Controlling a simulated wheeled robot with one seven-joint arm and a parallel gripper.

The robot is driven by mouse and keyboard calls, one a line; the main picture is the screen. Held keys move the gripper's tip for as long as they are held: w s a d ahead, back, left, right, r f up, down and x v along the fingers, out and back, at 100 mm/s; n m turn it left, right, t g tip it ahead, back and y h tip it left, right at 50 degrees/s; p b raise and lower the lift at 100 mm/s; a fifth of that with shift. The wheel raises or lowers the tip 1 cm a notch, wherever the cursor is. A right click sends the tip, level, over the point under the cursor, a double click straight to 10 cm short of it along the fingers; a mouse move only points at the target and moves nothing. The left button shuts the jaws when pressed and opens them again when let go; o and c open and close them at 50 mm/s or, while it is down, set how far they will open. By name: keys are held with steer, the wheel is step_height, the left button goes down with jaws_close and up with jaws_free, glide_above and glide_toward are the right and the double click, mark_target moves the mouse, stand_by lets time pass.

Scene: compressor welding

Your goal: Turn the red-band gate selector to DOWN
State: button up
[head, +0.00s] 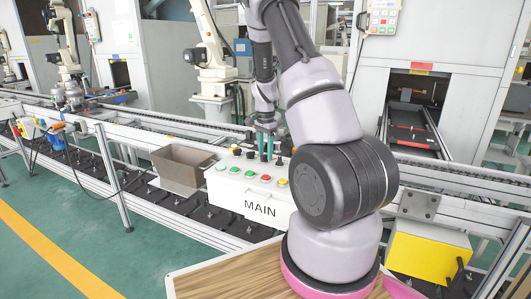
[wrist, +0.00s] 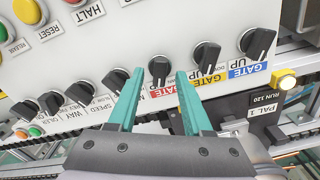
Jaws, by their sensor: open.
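The red-band gate selector (wrist: 158,68) is a black knob on the white panel, above a red GATE label (wrist: 166,91) in the wrist view. Its pointer direction is hard to read. My gripper (wrist: 158,74) is open, with one teal fingertip on each side of this knob in the picture. I cannot tell whether the fingers touch it. In the head view my gripper (head: 265,147) is at the back edge of the white MAIN control box (head: 225,187); the selector is not clear there.
A yellow-label gate knob (wrist: 206,56) and a blue-label gate knob (wrist: 257,42) stand right of the fingers. Another black knob (wrist: 113,80) is close on the left. A grey metal bin (head: 180,167) stands left of the box. A conveyor rail runs behind.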

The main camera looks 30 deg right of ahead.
steer(key=shift+f, duration=0.15)
jaws_close()
steer(key=shift+n, duration=0.4)
steer(key=n, duration=0.3)
steer(key=shift+n, duration=0.3)
steer(key=shift+w+n, duration=0.15)
steer(key=shift+n, duration=2.05)
